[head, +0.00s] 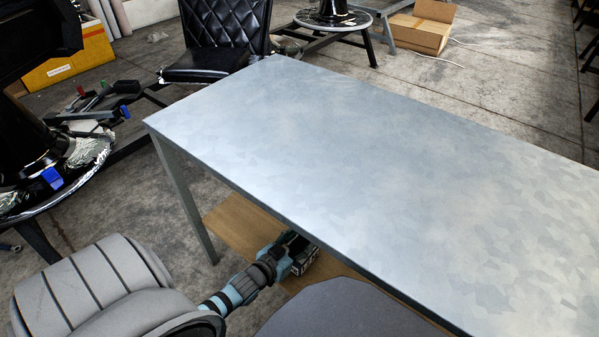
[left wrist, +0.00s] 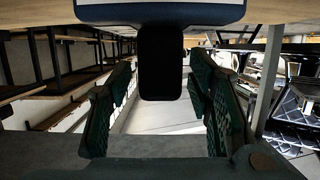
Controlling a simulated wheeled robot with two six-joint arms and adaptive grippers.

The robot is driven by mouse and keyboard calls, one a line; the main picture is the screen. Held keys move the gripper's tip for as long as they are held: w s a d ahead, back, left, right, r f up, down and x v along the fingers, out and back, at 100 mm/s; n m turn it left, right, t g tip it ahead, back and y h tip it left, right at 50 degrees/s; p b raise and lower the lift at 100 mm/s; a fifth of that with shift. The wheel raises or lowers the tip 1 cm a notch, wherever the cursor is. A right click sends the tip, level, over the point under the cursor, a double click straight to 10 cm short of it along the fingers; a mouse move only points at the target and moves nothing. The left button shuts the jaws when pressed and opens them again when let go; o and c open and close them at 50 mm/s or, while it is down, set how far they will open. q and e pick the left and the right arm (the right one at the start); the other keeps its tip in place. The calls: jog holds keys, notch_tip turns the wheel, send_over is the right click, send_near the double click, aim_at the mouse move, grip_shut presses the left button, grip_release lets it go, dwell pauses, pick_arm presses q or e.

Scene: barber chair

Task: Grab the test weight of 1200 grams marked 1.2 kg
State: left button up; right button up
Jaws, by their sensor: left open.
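My left gripper (head: 298,250) reaches under the front edge of the metal table, over the wooden lower shelf (head: 236,220); the tabletop hides part of it. In the left wrist view, which looks upside down, its two green fingers (left wrist: 160,110) stand wide apart and the gap between them is empty. A dark block with rounded corners (left wrist: 160,62) shows centrally just beyond the fingertips, joined to or against a blue-grey piece (left wrist: 160,13) at the top. No marking is readable, so I cannot tell whether the block is the 1.2 kg weight. My right gripper is out of view.
The grey metal tabletop (head: 370,140) is bare. Its front edge and a table leg (head: 188,195) are close to my left arm. A black chair (head: 222,40) stands behind the table. A yellow box (head: 70,62) and an open cardboard box (head: 420,28) are on the floor.

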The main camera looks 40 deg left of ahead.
pick_arm(q)
grip_shut()
jog(key=shift+r, duration=0.1)
dwell(0.3)
